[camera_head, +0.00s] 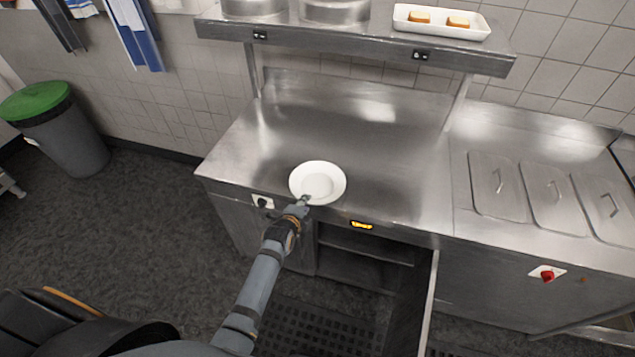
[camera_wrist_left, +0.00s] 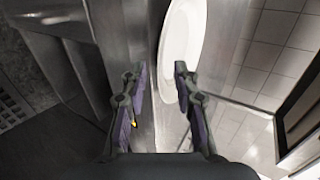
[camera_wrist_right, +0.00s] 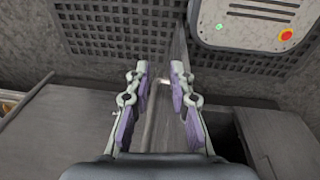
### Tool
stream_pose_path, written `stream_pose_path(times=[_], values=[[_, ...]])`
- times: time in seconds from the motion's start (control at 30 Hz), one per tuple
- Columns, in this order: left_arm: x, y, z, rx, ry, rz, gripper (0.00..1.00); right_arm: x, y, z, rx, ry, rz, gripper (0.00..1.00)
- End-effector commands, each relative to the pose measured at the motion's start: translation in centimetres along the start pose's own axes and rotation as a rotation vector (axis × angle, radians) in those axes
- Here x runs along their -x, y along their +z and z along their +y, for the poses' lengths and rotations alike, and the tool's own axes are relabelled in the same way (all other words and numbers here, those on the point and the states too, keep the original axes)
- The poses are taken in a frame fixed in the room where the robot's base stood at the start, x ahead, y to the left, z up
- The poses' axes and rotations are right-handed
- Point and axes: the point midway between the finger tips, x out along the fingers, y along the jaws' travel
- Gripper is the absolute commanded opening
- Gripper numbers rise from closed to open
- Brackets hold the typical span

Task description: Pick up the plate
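A round white plate (camera_head: 317,181) is at the front edge of the steel counter (camera_head: 380,190). My left gripper (camera_head: 304,200) is at the near rim of the plate. In the left wrist view, my left gripper (camera_wrist_left: 158,70) has its fingers apart, and the plate (camera_wrist_left: 183,40) shows just beyond the tips. The right-hand finger overlaps the plate in the picture; I cannot tell if it touches. My right gripper (camera_wrist_right: 155,72) is open and empty in the right wrist view, and is not seen in the head view.
An overhead shelf (camera_head: 350,38) above the counter holds metal pots and a white tray (camera_head: 400,22) with two food pieces. Lidded wells (camera_head: 497,185) lie to the right. An open compartment (camera_head: 365,262) is below the counter. A green-lidded bin (camera_head: 70,140) stands left.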

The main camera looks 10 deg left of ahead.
Motion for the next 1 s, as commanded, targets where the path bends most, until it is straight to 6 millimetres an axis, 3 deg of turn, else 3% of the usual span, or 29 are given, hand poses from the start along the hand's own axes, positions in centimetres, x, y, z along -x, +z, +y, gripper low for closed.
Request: stream_pose_path(times=[0.13, 0.37, 0.6, 1.0], values=[[-1.6, 0.0, -0.1, -0.001, -0.001, 0.0, 0.3, 0.2, 0.0, 0.2, 0.001, 0.002, -0.001, 0.22], [-1.8, 0.0, 0.0, 0.0, -0.001, 0.0, 0.3, 0.2, -0.1, 0.2, 0.001, 0.003, 0.0, 0.22], [-1.8, 0.0, 0.0, 0.0, -0.001, 0.0, 0.0, 0.2, -0.1, 0.2, 0.001, 0.003, 0.0, 0.22], [-1.8, 0.0, -0.1, 0.0, -0.002, 0.0, 0.0, 0.2, -0.1, 0.1, 0.001, 0.002, 0.001, 0.22]])
